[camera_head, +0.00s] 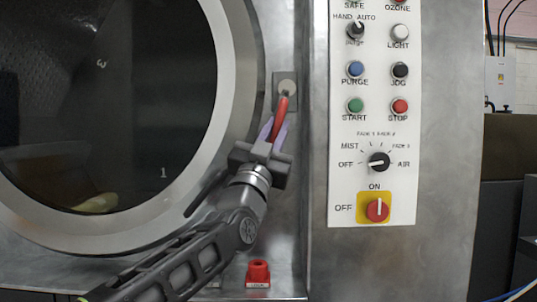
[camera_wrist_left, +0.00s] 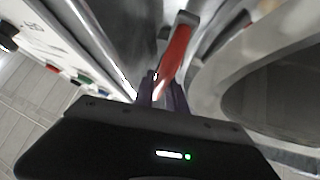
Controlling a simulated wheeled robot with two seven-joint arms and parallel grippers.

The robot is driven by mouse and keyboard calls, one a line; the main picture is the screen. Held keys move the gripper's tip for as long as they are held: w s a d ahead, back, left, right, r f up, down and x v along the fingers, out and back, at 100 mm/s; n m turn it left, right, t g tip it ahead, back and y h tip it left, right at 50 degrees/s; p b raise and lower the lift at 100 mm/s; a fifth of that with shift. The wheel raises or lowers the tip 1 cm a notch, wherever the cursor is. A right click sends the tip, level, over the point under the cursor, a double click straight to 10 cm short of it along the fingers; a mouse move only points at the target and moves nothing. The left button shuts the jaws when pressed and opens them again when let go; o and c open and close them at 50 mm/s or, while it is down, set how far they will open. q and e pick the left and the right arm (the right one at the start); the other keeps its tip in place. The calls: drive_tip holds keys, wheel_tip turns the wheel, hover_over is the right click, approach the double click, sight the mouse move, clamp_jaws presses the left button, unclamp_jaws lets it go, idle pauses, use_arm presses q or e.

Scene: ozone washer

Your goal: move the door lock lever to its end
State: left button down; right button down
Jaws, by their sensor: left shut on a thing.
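The door lock lever (camera_head: 282,112) has a red handle that hangs from a round pivot on a metal plate (camera_head: 287,83), just right of the round door. It points down and slightly left. My left gripper (camera_head: 273,131) reaches up from below and is shut on the lower part of the red handle, its purple fingers on either side. In the left wrist view the red lever (camera_wrist_left: 176,50) runs up from between the fingers (camera_wrist_left: 163,95). The lever's lower end is partly hidden by the fingers. My right gripper is in neither view.
The round door (camera_head: 225,100) with dark glass fills the left. A control panel (camera_head: 372,120) with buttons and knobs stands to the right of the lever. A red lock button (camera_head: 258,273) sits below. Bare metal lies between lever and panel.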

use_arm(q)
drive_tip(key=d+n+y, duration=0.1)
drive_tip(key=n+y, duration=0.1)
drive_tip(key=n+t+y, duration=0.1)
drive_tip(key=n, duration=0.1)
drive_tip(key=d+n+t+y, duration=0.1)
drive_tip(key=n+y, duration=0.1)
drive_tip(key=shift+d+f+n+y, duration=0.15)
drive_tip(key=shift+d+n+y, duration=0.15)
drive_tip(key=c, duration=1.4)
unclamp_jaws()
drive_tip(key=shift+w, duration=0.1)
drive_tip(key=shift+o, duration=0.2)
drive_tip(key=b+v, duration=0.1)
drive_tip(key=v, duration=0.6)
drive_tip(key=shift+s+f+b, duration=0.25)
drive_tip(key=shift+f+b, duration=0.05)
drive_tip(key=shift+b, duration=0.05)
